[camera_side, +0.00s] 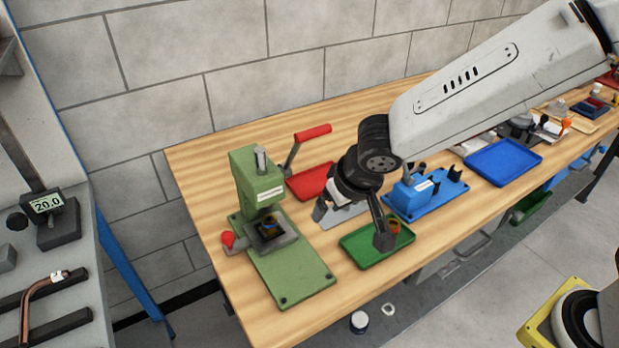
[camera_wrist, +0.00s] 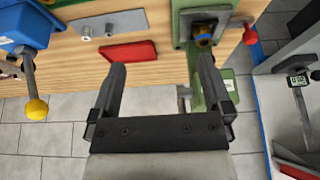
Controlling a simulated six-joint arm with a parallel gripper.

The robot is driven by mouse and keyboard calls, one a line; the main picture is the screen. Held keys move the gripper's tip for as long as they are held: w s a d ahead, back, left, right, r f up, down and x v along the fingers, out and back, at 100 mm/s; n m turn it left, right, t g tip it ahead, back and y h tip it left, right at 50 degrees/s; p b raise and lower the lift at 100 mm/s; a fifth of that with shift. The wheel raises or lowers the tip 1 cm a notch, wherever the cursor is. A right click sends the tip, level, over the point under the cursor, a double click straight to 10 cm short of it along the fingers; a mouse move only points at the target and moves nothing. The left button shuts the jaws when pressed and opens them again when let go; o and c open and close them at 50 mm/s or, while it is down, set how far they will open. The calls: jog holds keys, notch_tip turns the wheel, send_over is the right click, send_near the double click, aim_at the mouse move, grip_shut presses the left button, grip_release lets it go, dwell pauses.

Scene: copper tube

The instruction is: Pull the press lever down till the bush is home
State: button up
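The green press (camera_side: 255,185) stands at the left end of the bench in the side view. Its lever ends in a red handle (camera_side: 313,132), raised up and to the right of the press head. A small dark, yellowish bush (camera_side: 268,222) sits under the press head; it also shows in the wrist view (camera_wrist: 203,38). My gripper (camera_side: 353,225) is open and empty, right of the press and apart from the lever. In the wrist view its two fingers (camera_wrist: 160,72) are wide apart with nothing between them. The red handle cannot be made out there, and the right finger covers part of the press.
A red tray (camera_side: 310,181) lies behind my gripper. A green tray (camera_side: 361,252) holding a small orange part lies near the front edge. A blue fixture (camera_side: 412,198) with a lever stands to the right.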

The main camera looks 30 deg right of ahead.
jog(key=shift+r, duration=0.15)
jog(key=v, duration=0.7)
jog(key=shift+s+r, duration=0.2)
dwell(0.4)
